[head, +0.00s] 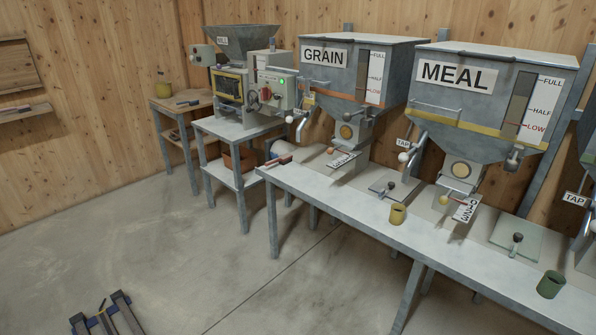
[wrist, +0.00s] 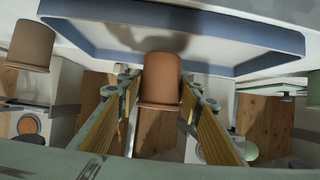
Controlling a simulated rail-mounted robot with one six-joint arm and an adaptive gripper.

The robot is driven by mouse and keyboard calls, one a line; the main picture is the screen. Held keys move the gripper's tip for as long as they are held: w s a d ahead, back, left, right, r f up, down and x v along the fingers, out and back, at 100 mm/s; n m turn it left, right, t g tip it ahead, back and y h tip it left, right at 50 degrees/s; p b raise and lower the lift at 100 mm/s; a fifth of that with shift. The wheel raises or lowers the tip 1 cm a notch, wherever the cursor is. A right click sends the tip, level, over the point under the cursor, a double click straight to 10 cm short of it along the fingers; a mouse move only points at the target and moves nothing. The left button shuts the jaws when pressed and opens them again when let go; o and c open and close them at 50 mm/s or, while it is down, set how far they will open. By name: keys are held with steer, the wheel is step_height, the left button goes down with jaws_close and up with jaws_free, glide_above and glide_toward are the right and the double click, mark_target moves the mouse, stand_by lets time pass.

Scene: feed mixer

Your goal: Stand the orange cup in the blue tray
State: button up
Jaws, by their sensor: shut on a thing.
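In the wrist view an orange-brown cup (wrist: 159,82) sits between the two yellow-padded fingers of my gripper (wrist: 160,92), which is shut on it. Its wider, rimmed end points to the bottom of the picture. The blue tray (wrist: 282,42), pale inside with a blue rim, spans the top of this view. The cup's far end overlaps the tray's near rim in the picture, and a dark shadow lies on the tray floor. I cannot tell whether the cup touches the tray. My gripper, the held cup and the tray are not seen in the head view.
A similar brown cup (wrist: 31,45) stands left of the tray in the wrist view. In the head view a yellow cup (head: 398,214) and a green cup (head: 551,284) stand on the long bench (head: 335,204) below the grain hopper (head: 352,75) and meal hopper (head: 480,105).

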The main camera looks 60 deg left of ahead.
steer(key=shift+f, duration=0.8)
steer(key=shift+f, duration=0.55)
stand_by(1.5)
steer(key=o, duration=0.9)
steer(key=v, duration=1.2)
steer(key=shift+r, duration=0.1)
